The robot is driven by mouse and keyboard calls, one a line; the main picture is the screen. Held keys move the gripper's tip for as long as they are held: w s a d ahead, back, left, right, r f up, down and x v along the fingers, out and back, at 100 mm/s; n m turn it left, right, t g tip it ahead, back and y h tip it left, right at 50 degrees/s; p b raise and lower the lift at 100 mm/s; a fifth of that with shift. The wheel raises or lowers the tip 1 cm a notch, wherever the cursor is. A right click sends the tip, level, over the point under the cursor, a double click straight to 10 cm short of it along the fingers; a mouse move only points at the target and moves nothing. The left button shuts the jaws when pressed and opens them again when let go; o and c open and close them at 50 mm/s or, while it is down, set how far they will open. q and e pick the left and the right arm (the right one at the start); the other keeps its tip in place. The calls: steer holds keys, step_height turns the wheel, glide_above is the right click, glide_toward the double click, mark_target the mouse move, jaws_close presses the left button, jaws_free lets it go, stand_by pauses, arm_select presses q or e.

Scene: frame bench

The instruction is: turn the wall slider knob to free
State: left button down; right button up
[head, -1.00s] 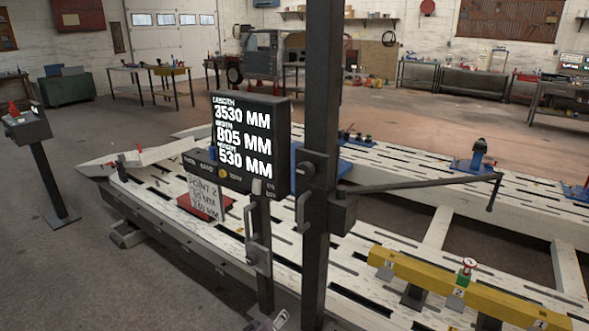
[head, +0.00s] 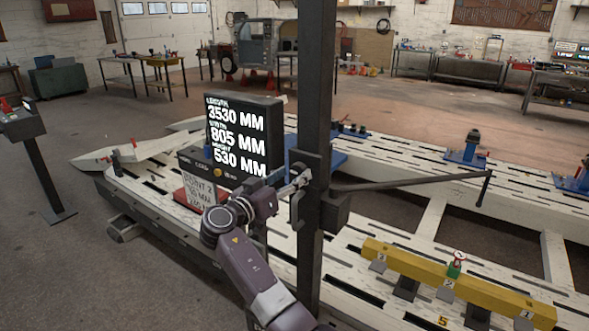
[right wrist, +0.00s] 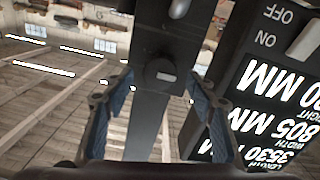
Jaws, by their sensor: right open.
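The wall slider is a dark block (head: 334,212) on a tall dark upright post (head: 316,80), with a thin arm reaching right. Its round knob (right wrist: 163,73) with a pale mark on its face shows in the right wrist view on the slider's dark plate. My right gripper (head: 303,179) is at the left side of the slider. Its two blue-padded fingers (right wrist: 160,95) are spread apart, with the knob ahead between them. I cannot tell whether a finger touches it. In the head view the gripper partly covers the knob. My left gripper is not in view.
A display box (head: 243,140) reading 3530, 805 and 530 MM stands close left of the post. A handle (head: 297,210) is below the gripper.

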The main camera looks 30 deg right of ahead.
steer(key=shift+w+d, duration=0.25)
steer(key=shift+d, duration=0.45)
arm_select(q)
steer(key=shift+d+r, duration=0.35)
arm_select(e)
steer(key=shift+w, duration=0.1)
steer(key=c, duration=1.1)
